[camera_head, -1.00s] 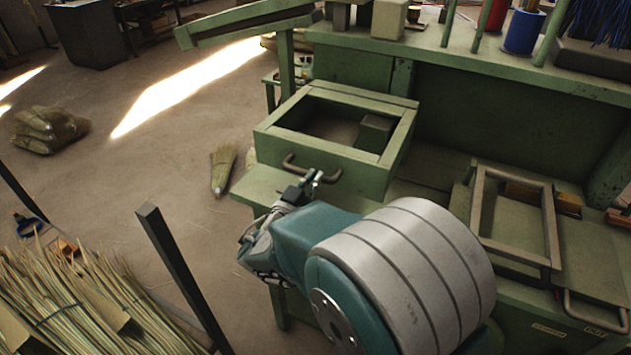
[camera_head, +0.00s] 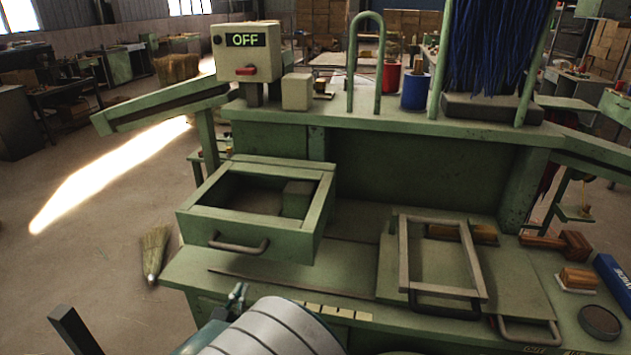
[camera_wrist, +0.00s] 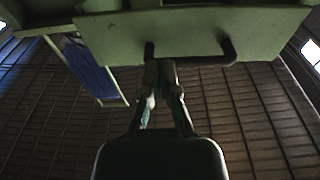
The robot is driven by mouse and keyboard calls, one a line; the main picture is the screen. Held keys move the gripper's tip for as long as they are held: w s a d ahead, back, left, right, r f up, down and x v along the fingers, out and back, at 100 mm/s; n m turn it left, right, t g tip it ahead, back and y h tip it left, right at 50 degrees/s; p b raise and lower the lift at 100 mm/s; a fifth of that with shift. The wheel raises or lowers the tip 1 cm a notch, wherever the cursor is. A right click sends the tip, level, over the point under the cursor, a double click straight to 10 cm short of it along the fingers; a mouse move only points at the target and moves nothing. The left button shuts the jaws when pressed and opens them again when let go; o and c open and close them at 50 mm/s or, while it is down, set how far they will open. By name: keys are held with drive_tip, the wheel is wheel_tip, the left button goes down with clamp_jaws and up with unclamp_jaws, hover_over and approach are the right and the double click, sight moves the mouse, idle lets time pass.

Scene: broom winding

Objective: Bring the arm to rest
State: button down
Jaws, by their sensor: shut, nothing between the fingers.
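My arm shows at the bottom of the head view, with its grey-banded link in front. My gripper (camera_head: 238,293) is small there, below and in front of the open drawer (camera_head: 248,222) of the green bench. In the wrist view my gripper (camera_wrist: 161,72) has its fingers drawn together, with nothing between them. The curved drawer handle (camera_wrist: 229,48) appears behind the fingertips; I cannot tell how far it is from them. Much of the arm is below the head view's edge.
The green bench (camera_head: 400,142) carries a control box reading OFF (camera_head: 246,54). A wooden-edged frame (camera_head: 404,255) and a wooden mallet (camera_head: 563,243) lie on its lower shelf at right. A straw broom head (camera_head: 154,253) is on the floor at left. A dark post (camera_head: 73,330) stands at lower left.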

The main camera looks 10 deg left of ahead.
drive_tip(key=d+r+m+g+h, duration=0.1)
drive_tip(key=d+r+g+h, duration=0.2)
drive_tip(key=d, duration=0.7)
drive_tip(key=d+r+m+g+h, duration=0.1)
drive_tip(key=d+r+g+h, duration=0.3)
drive_tip(key=d, duration=0.6)
drive_tip(key=d+m+g+h, duration=0.1)
drive_tip(key=d+g, duration=0.4)
drive_tip(key=d, duration=0.5)
drive_tip(key=s+d+r+n+g+y, duration=0.1)
drive_tip(key=s+d+y, duration=0.3)
drive_tip(key=s, duration=0.4)
drive_tip(key=s+d+r+n+y, duration=0.2)
drive_tip(key=s+d+n+y, duration=0.1)
drive_tip(key=s, duration=0.5)
drive_tip(key=shift+s+d+g+y, duration=0.35)
drive_tip(key=shift+d+y, duration=0.5)
drive_tip(key=shift+y, duration=0.35)
drive_tip(key=shift+w, duration=0.1)
